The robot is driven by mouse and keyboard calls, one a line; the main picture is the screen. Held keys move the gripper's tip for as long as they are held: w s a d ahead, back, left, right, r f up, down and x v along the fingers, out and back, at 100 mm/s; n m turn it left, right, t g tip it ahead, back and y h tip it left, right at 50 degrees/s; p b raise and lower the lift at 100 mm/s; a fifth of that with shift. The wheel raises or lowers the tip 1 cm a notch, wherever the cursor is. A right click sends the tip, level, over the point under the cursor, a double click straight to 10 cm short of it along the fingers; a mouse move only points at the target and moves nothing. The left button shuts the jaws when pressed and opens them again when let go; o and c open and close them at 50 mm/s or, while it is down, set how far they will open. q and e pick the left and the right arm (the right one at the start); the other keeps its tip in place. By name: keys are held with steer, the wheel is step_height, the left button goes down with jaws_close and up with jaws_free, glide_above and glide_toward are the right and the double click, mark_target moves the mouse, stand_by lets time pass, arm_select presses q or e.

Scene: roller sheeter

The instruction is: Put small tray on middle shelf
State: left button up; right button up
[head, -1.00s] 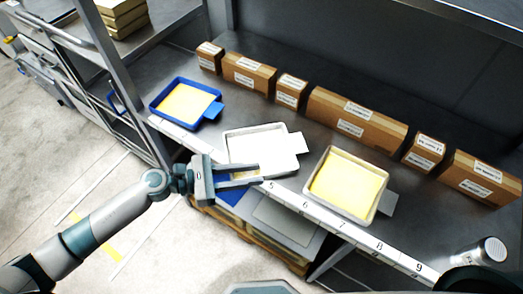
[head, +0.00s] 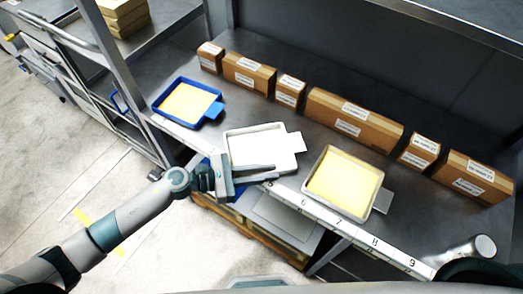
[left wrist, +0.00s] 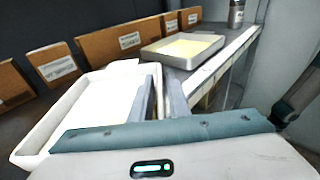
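A white, empty-looking tray (head: 262,134) with a tab at its far right lies on the steel bench. My left gripper (head: 268,175) is at its near edge, one finger over the rim and the other outside it. In the left wrist view the two fingers (left wrist: 160,95) stand close together at the side wall of the white tray (left wrist: 28,150), with a narrow gap, apparently pinching it. A blue tray (head: 157,105) with a yellow slab lies to the left, and a pale tray (head: 340,211) with a yellow slab to the right. My right gripper is not seen.
Several cardboard boxes (head: 353,115) line the back of the bench. A numbered strip (head: 340,222) runs along its front edge. A metal canister (head: 484,247) stands at the right end. A rack with stacked boxes (head: 124,17) is at the upper left. Flat sheets (head: 285,220) lie beneath the bench.

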arm_select(q)
jaws_close()
steer(key=shift+r, duration=0.1)
steer(key=shift+r, duration=0.5)
step_height(320, 180, up, 4)
steer(key=shift+s+d+f+b, duration=0.1)
steer(key=shift+d+f+b, duration=0.05)
steer(key=shift+f+b, duration=0.15)
steer(key=s+d+r+p, duration=0.5)
steer(key=s+d+r, duration=0.1)
steer(key=s+d, duration=0.1)
steer(key=shift+d+r, duration=0.3)
steer(key=shift+d, duration=0.6)
